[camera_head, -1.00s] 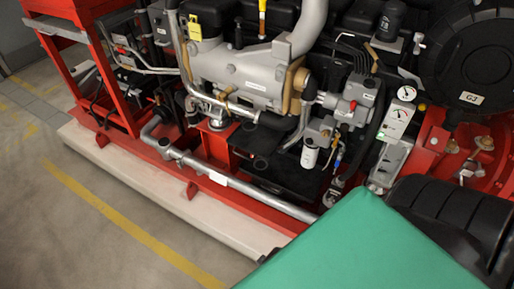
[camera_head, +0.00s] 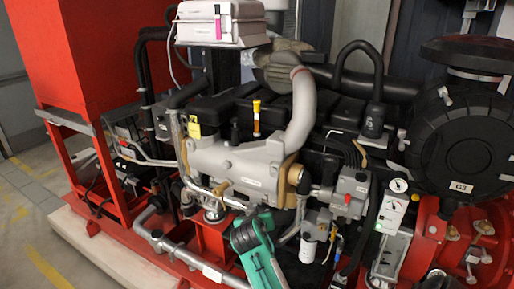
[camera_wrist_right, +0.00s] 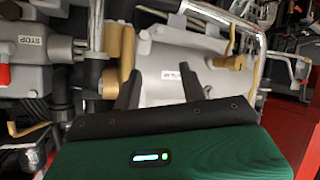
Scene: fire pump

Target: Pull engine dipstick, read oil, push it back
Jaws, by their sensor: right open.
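A slim yellow handle with an orange band (camera_head: 256,117) stands upright behind the silver manifold (camera_head: 240,168) in the head view; it looks like the dipstick, but I cannot be sure. I cannot make it out in the right wrist view. My right gripper, with its green housing, is in front of and below the manifold in the head view. My left gripper is out of view.
A brass valve (camera_head: 222,187) sticks out from the manifold. A yellow tag (camera_head: 195,130) hangs at its left. A grey box (camera_head: 218,22) sits above the engine. Gauges (camera_head: 398,186) and a large black round housing (camera_head: 458,140) are at the right. Open floor lies at the lower left.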

